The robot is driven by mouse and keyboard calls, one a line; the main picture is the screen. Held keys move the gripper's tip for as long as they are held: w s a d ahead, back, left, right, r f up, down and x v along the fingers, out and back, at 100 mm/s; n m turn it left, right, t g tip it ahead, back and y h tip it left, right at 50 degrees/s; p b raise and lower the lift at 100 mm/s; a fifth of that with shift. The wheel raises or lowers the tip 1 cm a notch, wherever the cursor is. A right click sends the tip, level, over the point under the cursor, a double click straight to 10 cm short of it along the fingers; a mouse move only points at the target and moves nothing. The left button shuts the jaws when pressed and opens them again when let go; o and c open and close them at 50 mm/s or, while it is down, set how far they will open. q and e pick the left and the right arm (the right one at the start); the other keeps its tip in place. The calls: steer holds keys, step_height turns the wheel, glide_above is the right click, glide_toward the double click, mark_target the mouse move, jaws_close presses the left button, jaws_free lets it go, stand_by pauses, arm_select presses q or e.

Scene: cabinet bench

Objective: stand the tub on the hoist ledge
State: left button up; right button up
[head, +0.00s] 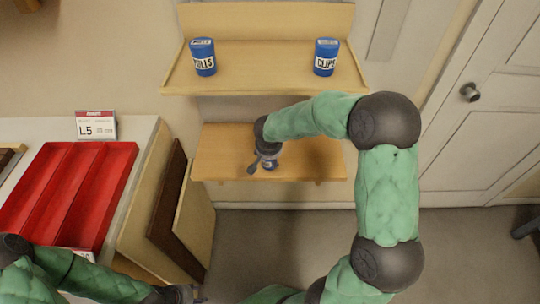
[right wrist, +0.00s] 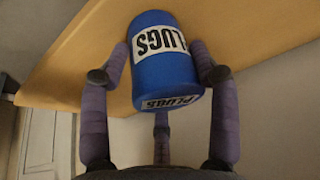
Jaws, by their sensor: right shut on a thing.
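A blue tub (right wrist: 166,76) with white PLUGS labels is between the fingers of my right gripper (right wrist: 160,72) in the right wrist view. The fingers are shut on its sides. In the head view the tub (head: 270,164) is mostly hidden by my right gripper (head: 262,163), over the front part of the lower wooden ledge (head: 222,155). I cannot tell whether its base touches the ledge. My left gripper (head: 182,293) is low at the bottom edge of the head view, and its fingers are not clear.
A higher wooden shelf (head: 265,80) holds a blue tub (head: 203,57) on its left and a blue CLIPS tub (head: 326,57) on its right. A red tray (head: 65,190) and an L5 sign (head: 96,126) are on the left bench. A door (head: 490,120) is at right.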

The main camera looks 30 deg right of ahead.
steer(key=shift+f, duration=0.15)
steer(key=o, duration=1.3)
